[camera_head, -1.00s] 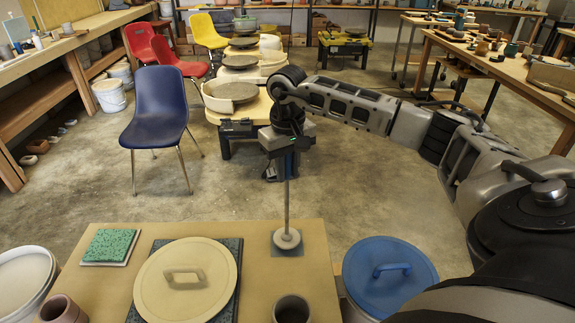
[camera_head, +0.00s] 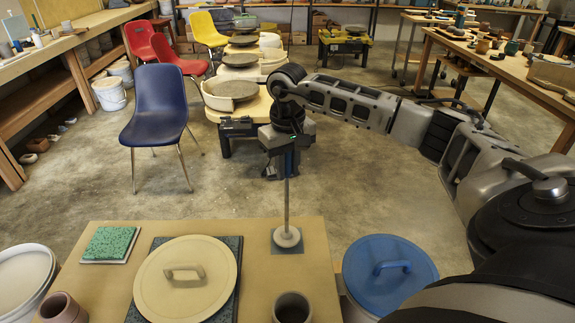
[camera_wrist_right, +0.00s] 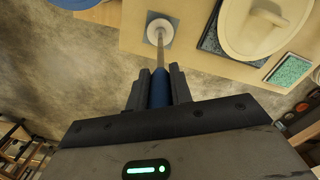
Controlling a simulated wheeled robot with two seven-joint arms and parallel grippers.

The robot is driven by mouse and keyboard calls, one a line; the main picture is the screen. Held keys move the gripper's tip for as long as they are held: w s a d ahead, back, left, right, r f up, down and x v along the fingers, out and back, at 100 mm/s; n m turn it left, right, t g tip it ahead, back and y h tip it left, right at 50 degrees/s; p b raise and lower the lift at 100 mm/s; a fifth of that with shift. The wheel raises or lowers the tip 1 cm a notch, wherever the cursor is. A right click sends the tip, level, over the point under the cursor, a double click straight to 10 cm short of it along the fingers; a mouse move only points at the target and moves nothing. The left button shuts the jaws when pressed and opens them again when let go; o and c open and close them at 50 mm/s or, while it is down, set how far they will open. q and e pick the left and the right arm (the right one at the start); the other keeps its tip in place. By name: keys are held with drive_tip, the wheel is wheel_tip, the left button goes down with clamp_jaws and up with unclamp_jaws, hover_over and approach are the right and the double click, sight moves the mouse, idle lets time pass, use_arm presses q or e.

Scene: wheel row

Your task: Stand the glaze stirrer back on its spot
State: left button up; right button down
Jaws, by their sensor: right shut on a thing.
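The glaze stirrer (camera_head: 287,206) is a thin upright grey rod with a round pale disc at its foot and a blue handle on top. My right gripper (camera_head: 287,166) points down and is shut on the blue handle, which shows between the fingers in the right wrist view (camera_wrist_right: 158,88). The disc is over a dark blue-grey square (camera_head: 296,249) near the far right of the tan table (camera_head: 255,260). It looks down on the square, but I cannot tell if it touches. My left gripper is out of view.
A large cream lid (camera_head: 205,255) with a handle lies on a dark speckled tile left of the stirrer. A green tile (camera_head: 108,243) is farther left. A dark cup (camera_head: 292,308) stands nearer me. A blue-lidded bucket (camera_head: 400,290) stands right of the table.

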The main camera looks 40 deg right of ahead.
drive_tip(key=shift+f+b, duration=0.6)
drive_tip(key=shift+f, duration=0.25)
drive_tip(key=c, duration=1.2)
unclamp_jaws()
drive_tip(key=shift+o, duration=0.2)
drive_tip(key=shift+r+p, duration=2.85)
drive_tip(key=shift+r, duration=1.2)
